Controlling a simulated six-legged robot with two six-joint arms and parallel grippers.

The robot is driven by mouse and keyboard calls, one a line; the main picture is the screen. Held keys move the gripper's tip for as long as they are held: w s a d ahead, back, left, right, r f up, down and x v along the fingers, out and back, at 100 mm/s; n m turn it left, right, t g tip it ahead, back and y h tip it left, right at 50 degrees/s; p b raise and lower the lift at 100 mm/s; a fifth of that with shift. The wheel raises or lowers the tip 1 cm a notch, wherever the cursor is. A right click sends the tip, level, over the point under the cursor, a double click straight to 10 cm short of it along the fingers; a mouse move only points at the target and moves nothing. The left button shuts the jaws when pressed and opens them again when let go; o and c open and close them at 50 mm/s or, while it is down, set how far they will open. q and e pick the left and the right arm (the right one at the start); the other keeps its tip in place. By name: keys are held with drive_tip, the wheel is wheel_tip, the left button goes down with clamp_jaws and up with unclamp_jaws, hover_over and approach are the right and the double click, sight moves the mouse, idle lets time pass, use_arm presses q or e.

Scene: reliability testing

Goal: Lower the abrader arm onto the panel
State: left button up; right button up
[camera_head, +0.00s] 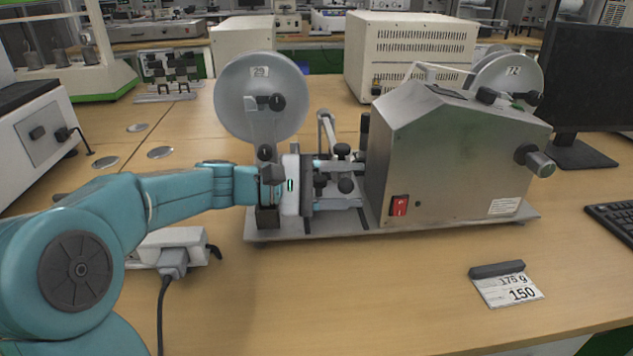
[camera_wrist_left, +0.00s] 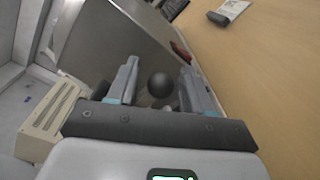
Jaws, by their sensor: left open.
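The abrader machine (camera_head: 455,165) is a grey metal housing on a flat base plate, with a red switch on its front. To its left are rods, clamps and a slim pale arm (camera_head: 327,130) that stands raised. My left gripper (camera_head: 352,184) reaches in from the left, fingers pointing at the housing. It is open around a black knob (camera_head: 345,185); in the left wrist view the knob (camera_wrist_left: 160,85) shows between the two fingers, and contact cannot be told. I cannot make out the panel for certain. My right gripper is not in view.
A large pale disc labelled 29 (camera_head: 262,97) stands above my left wrist. Another disc labelled 72 (camera_head: 510,75) is behind the housing. A power strip (camera_head: 170,245) lies under my arm. A card (camera_head: 507,288) lies on the clear front table. A monitor (camera_head: 590,85) stands right.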

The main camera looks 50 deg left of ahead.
use_arm(q)
drive_tip(key=p+v, duration=0.3)
drive_tip(key=v, duration=1.3)
drive_tip(key=shift+s, duration=0.1)
